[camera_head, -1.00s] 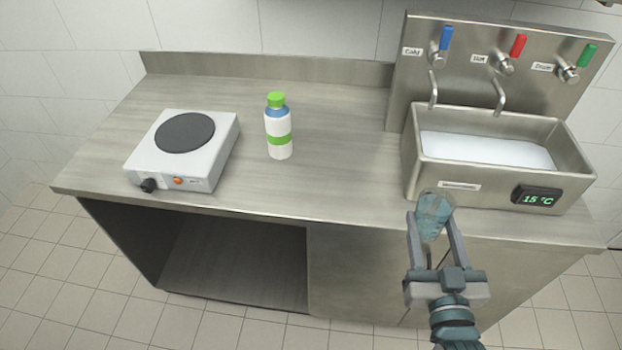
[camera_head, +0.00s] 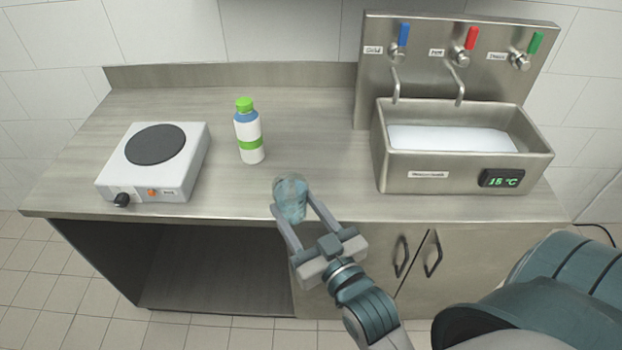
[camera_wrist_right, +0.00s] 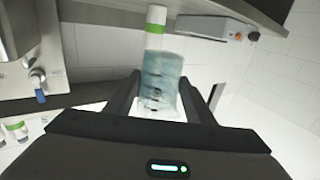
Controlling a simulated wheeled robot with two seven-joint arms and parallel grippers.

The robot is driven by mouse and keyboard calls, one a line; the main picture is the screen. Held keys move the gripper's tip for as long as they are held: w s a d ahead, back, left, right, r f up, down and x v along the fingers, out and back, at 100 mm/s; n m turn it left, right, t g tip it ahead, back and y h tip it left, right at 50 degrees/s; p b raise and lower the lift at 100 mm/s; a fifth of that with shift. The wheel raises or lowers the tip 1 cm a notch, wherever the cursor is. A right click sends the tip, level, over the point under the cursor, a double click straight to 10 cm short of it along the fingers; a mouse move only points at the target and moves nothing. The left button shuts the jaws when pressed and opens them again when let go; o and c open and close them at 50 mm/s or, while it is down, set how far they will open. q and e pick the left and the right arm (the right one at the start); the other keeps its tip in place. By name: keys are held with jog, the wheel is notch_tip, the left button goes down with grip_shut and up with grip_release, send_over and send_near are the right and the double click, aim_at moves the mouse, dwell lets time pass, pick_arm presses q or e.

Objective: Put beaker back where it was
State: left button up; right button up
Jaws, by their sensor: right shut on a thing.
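The beaker (camera_head: 291,196) is clear with bluish contents. My right gripper (camera_head: 294,212) is shut on it. In the head view it is at the counter's front edge, between the bottle and the sink; I cannot tell whether it touches the counter. In the right wrist view the beaker (camera_wrist_right: 161,82) is between the two dark fingers of the right gripper (camera_wrist_right: 162,95). My left gripper is not in view.
A white bottle (camera_head: 251,153) with a green cap stands behind the beaker. A hotplate (camera_head: 190,165) stands at left. The sink (camera_head: 400,180) with taps and a 15 °C display is at right. The counter (camera_head: 330,150) is bare between bottle and sink.

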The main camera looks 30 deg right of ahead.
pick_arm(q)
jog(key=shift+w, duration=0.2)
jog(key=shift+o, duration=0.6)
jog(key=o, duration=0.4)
pick_arm(e)
jog(key=shift+w, duration=0.1)
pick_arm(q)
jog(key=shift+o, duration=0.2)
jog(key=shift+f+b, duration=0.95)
pick_arm(e)
jog(key=w+d+m+h, duration=0.2)
jog(key=w+d+h, duration=0.2)
jog(key=w+d, duration=0.8)
jog(key=d, duration=0.4)
jog(key=shift+w+d+r, duration=0.2)
jog(key=shift+w, duration=0.1)
jog(key=shift+m, duration=0.3)
